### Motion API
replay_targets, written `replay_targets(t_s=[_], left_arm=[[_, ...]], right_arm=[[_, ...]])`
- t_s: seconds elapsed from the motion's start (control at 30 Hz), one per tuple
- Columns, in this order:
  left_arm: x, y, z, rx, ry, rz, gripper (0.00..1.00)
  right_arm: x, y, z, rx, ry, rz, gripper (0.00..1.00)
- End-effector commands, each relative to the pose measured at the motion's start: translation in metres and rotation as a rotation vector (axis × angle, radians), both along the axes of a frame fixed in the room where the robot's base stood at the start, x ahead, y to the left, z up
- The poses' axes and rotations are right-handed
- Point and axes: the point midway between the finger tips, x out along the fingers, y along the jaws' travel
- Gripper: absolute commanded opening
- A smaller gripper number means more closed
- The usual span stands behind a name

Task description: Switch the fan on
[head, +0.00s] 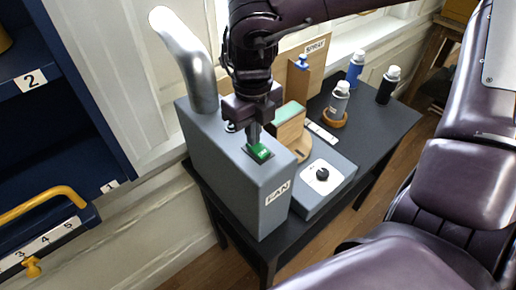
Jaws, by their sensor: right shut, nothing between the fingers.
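The fan (222,158) is a grey box with a label reading FAN on its front end and a silver duct (190,62) rising from its back. A green switch (259,152) sits on its top face, near the front. My right gripper (255,136) is shut and points down from above, with its tip at the switch. I cannot tell whether the tip touches or presses it. Part of the fan's top behind the gripper is hidden. My left gripper is not in view.
A dark table (378,122) carries the fan, a grey unit with a black knob (322,174), a green-topped wooden block (290,126) and several spray bottles. A SPRAY board (308,70) stands behind. A blue shelf (62,110) is at left.

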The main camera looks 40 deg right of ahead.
Motion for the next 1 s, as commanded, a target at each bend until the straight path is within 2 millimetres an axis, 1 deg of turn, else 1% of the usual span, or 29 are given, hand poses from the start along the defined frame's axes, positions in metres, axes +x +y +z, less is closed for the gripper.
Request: replay_targets(t_s=[0.23, 0.4, 1.0], left_arm=[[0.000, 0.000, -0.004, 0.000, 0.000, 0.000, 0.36], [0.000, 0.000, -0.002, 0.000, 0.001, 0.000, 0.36], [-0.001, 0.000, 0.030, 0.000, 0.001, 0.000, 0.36]], right_arm=[[0.000, 0.000, -0.005, 0.000, 0.001, 0.000, 0.00], [0.000, 0.000, -0.001, 0.000, 0.001, 0.000, 0.00], [0.000, 0.000, 0.046, 0.000, 0.000, 0.001, 0.00]])
